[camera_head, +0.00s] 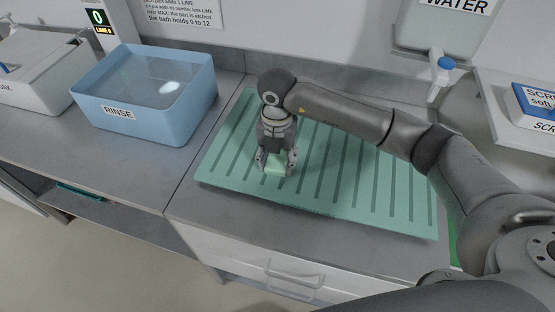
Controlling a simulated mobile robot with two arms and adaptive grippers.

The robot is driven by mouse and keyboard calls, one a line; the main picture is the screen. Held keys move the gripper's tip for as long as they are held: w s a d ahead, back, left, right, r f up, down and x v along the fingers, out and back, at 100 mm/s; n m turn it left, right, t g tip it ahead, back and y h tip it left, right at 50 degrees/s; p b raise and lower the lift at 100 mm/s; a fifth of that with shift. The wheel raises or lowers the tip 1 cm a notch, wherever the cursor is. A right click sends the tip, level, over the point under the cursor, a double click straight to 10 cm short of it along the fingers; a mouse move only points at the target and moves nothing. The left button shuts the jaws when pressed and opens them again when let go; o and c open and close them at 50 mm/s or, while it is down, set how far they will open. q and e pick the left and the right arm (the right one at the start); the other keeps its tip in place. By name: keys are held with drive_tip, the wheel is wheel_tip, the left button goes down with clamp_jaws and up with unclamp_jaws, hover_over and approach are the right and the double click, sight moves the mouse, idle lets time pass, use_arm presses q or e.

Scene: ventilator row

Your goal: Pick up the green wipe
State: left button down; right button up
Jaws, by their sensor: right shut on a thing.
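The green wipe (275,168) is a small pale green piece between the fingers of my right gripper (276,165). The gripper points down and is shut on the wipe, low over the left part of the ribbed green drain mat (350,212). I cannot tell whether the wipe still touches the mat. The gripper hides part of the wipe. My right arm reaches in from the right across the mat. My left gripper is not in view.
A blue RINSE tub (118,113) of clear liquid stands left of the mat. A lidded grey box (40,75) is at far left. A WATER tank with a tap (440,72) hangs at the back right. A SCRUB box (538,103) sits on the right shelf.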

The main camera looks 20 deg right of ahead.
sight(278, 162)
drive_tip(key=shift+r+b, duration=0.45)
drive_tip(key=shift+r, duration=0.05)
wheel_tip(278, 162, up, 2)
drive_tip(key=shift+s+d+r+b, duration=0.1)
drive_tip(key=shift+d+r+b, duration=0.1)
drive_tip(key=shift+b, duration=0.35)
drive_tip(key=s+d+r+b, duration=0.3)
drive_tip(key=s+d+r, duration=0.4)
drive_tip(key=s+r, duration=0.2)
drive_tip(key=s, duration=0.2)
drive_tip(key=shift+s+d+r, duration=0.15)
drive_tip(key=shift+s+r, duration=0.15)
